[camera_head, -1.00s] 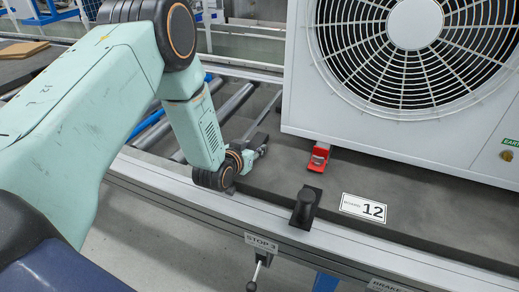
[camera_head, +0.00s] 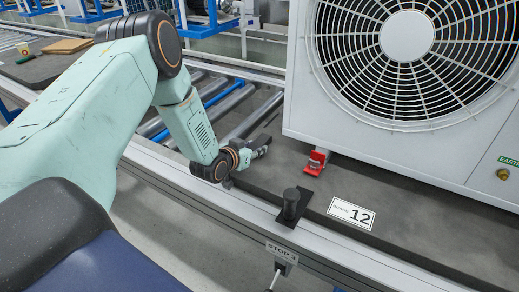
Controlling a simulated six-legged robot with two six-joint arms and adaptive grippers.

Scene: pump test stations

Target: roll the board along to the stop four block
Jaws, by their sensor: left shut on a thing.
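The board (camera_head: 389,243) is a dark grey slab on a roller line. It carries a large white fan unit (camera_head: 303,95) and a white label with 12 (camera_head: 351,213). A black upright post (camera_head: 291,205) stands on a dark plate at its front edge. My left gripper (camera_head: 262,146) is at the board's left end, left of the red clamp (camera_head: 317,161), and shut on a part of the board that its fingers hide. My right gripper is not in view. A STOP 3 tag (camera_head: 282,251) hangs on the front rail. No stop four block shows.
A pale metal rail (camera_head: 236,199) runs along the front. Bare rollers (camera_head: 229,101) lie left of the board. Another dark board (camera_head: 42,68) with a brown sheet (camera_head: 67,46) is at the far left.

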